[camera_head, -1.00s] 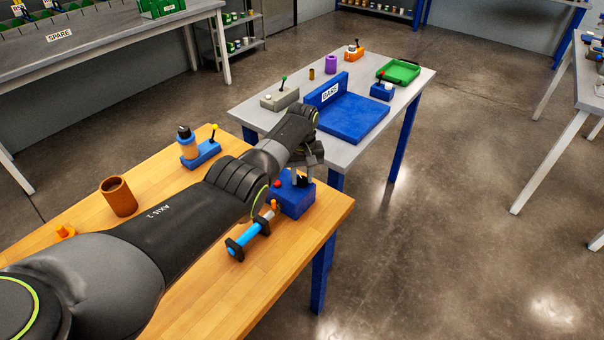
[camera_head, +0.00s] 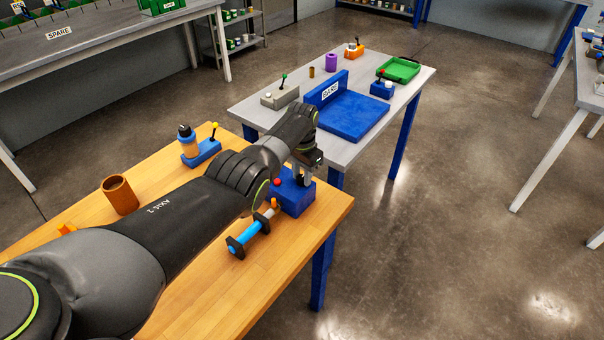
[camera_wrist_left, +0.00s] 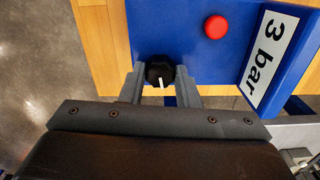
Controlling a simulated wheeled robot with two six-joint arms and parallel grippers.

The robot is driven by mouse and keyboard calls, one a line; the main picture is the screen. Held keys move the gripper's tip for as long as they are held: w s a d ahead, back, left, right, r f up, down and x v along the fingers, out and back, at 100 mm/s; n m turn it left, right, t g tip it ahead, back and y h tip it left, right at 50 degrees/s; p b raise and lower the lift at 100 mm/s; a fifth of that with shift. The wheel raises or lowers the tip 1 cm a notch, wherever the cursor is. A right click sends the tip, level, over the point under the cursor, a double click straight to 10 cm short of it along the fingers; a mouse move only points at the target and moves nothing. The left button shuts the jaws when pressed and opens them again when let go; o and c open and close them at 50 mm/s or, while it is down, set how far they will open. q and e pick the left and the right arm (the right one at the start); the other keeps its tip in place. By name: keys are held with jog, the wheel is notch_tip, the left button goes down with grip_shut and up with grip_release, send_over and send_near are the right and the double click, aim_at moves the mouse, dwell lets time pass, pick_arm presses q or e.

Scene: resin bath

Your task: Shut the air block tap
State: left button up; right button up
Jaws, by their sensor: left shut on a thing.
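The air block (camera_head: 295,200) is a blue block on the near wooden table, with a red button (camera_head: 277,182) on it. The left wrist view shows its blue top (camera_wrist_left: 215,62), the red button (camera_wrist_left: 215,27) and a "3 bar" label (camera_wrist_left: 274,52). The tap is a black knob (camera_wrist_left: 160,69) with a white pointer line that points toward the bottom of that picture. My left gripper (camera_head: 303,181) is over the block. In the left wrist view its fingers (camera_wrist_left: 160,75) are shut on the knob, one on each side. My right gripper is not in view.
A blue syringe-like tool (camera_head: 250,236) lies just in front of the block. A grey table (camera_head: 400,100) with a blue fixture (camera_head: 345,119) is behind.

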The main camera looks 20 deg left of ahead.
aim_at(302, 177)
pick_arm(q)
jog(key=shift+m, duration=0.9)
jog(key=o, duration=1)
jog(key=shift+r, duration=0.1)
jog(key=shift+r, duration=0.25)
notch_tip(302, 177, up, 5)
jog(key=shift+p, duration=0.55)
notch_tip(302, 177, up, 12)
jog(key=shift+f+b, duration=0.1)
jog(key=shift+b, duration=1.05)
